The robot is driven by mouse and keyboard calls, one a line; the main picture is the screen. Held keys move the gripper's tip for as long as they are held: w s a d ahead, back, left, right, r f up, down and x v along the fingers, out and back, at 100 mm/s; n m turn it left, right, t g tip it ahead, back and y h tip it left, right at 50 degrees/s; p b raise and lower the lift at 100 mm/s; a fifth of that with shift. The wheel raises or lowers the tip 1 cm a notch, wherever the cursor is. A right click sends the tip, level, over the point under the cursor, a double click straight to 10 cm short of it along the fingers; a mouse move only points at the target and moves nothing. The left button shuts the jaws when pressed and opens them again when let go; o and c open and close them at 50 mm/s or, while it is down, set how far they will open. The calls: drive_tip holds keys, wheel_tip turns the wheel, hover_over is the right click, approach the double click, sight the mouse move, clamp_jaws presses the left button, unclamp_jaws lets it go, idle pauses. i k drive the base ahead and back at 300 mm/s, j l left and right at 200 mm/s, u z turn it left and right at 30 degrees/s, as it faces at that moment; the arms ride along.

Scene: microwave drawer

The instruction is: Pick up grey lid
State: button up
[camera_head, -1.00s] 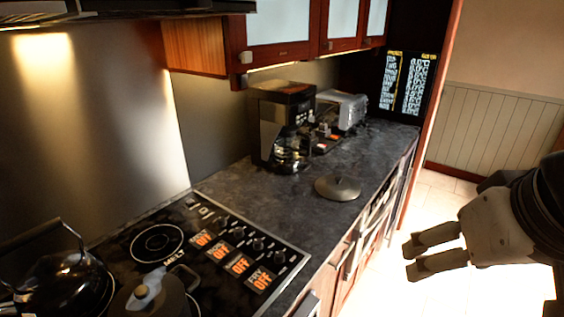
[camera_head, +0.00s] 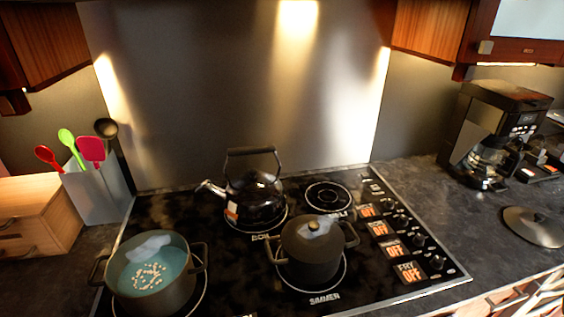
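The grey lid (camera_head: 535,226) lies flat on the dark countertop at the right, with a small knob on top. It is to the right of the cooktop and in front of the coffee maker. Its right edge is close to the picture's edge. My gripper is not in view now.
A black cooktop (camera_head: 384,289) holds an open pot (camera_head: 178,286) with bluish liquid, a lidded dark pot (camera_head: 310,252) and a black kettle (camera_head: 256,200). A coffee maker (camera_head: 492,130) stands at the back right. A utensil holder (camera_head: 97,192) and wooden box (camera_head: 38,212) are at the left.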

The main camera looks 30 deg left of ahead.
sight(532, 226)
drive_tip(key=k+u, duration=0.1)
drive_tip(key=u, duration=0.35)
drive_tip(key=k+u, duration=0.1)
drive_tip(key=u, duration=0.85)
drive_tip(key=k+j+u, duration=0.1)
drive_tip(key=u, duration=0.35)
drive_tip(key=k+z, duration=0.3)
drive_tip(key=k+l+z, duration=0.15)
drive_tip(key=k+z, duration=0.15)
drive_tip(key=i+l+z, duration=0.2)
drive_tip(key=l, duration=0.25)
drive_tip(key=i+l+z, duration=0.25)
drive_tip(key=l, duration=0.2)
drive_tip(key=i+l+z, duration=0.2)
drive_tip(key=l, duration=0.2)
drive_tip(key=i+l, duration=0.3)
drive_tip(key=l, duration=0.15)
drive_tip(key=i+l, duration=0.25)
drive_tip(key=l, duration=0.2)
drive_tip(key=i+l, duration=0.3)
drive_tip(key=l, duration=0.15)
drive_tip(key=i+l, duration=0.3)
drive_tip(key=l, duration=0.15)
